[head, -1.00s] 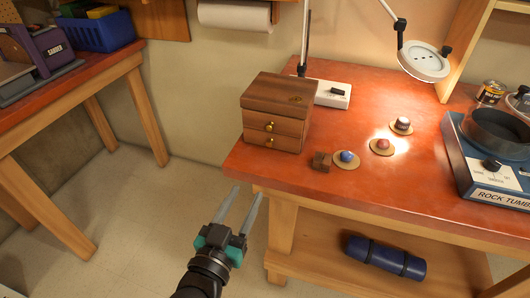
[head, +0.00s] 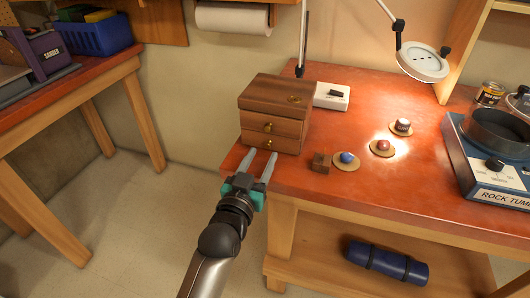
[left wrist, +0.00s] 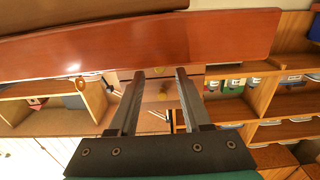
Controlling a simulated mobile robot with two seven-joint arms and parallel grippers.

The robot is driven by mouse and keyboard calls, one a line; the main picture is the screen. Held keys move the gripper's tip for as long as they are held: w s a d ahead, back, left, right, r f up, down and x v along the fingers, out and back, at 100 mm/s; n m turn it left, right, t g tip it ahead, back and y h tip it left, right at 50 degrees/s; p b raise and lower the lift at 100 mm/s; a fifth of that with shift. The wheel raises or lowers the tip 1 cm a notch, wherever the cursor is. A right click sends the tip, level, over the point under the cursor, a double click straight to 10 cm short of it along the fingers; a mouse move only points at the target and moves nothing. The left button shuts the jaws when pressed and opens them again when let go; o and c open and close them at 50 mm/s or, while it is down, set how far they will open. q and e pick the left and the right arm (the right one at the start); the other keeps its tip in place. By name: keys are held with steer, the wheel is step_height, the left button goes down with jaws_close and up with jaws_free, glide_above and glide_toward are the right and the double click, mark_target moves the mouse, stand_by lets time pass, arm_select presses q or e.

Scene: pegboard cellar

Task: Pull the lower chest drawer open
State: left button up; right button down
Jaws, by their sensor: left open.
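The small wooden chest (head: 278,95) stands at the left end of the red workbench, with two drawers that look shut. The lower drawer (head: 255,139) has a brass knob (head: 269,143), and the upper drawer has another knob (head: 267,126). My left gripper (head: 262,153) is open and empty, its two fingers pointing at the lower drawer front, just short of the knob. In the left wrist view, a wooden drawer front with a knob (left wrist: 163,92) shows between the open fingers (left wrist: 157,75). My right gripper is not in view.
The red workbench (head: 350,196) also carries a small dark wooden block (head: 321,163), several stones on round discs, a white lamp base (head: 331,96) and a rock tumbler (head: 490,165). The floor left of the bench is clear.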

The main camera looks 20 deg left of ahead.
mark_target(267, 147)
arm_select(q)
steer(key=w, duration=0.2)
steer(key=shift+w, duration=0.6)
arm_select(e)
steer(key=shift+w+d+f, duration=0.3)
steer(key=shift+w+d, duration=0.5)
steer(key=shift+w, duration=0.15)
arm_select(q)
jaws_close()
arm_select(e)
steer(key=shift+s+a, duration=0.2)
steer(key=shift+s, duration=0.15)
